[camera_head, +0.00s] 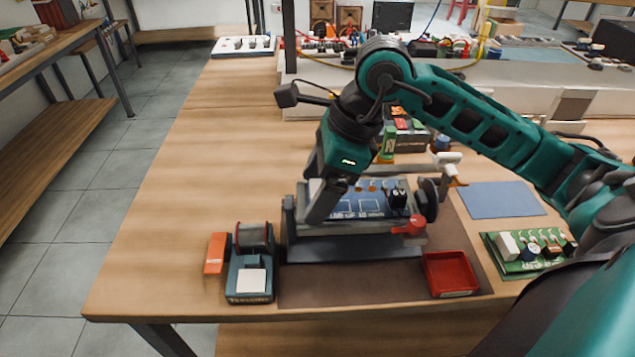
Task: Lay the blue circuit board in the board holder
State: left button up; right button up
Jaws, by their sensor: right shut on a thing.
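The blue circuit board (365,207) is at the board holder (345,248), between its upright sides. White markings and several components show on its face, with a dark block at its right end. My right gripper (322,215) comes down over the board's left end and is shut on it. The fingers hide that end, so I cannot tell whether the board rests fully in the holder. The holder has a grey base, a red knob (411,226) and a dark round wheel at its right. My left gripper is not in view.
A brown mat (330,291) lies under the holder. A red tray (450,273) stands front right, and a solder spool stand (250,281) and an orange box (216,254) front left. A green circuit board (525,252) and a blue pad (502,199) lie right. The table's left side is clear.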

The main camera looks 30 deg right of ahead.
jog(key=shift+b, duration=0.45)
dwell(1.1)
jog(key=shift+s+f+b, duration=0.1)
jog(key=shift+f+b, duration=0.15)
jog(key=shift+b, duration=0.1)
dwell(0.8)
jog(key=o, duration=0.8)
jog(key=shift+c, duration=0.2)
jog(key=shift+f, duration=0.1)
jog(key=shift+r+p, duration=2.1)
jog(key=shift+r, duration=1.15)
jog(key=shift+f, duration=0.1)
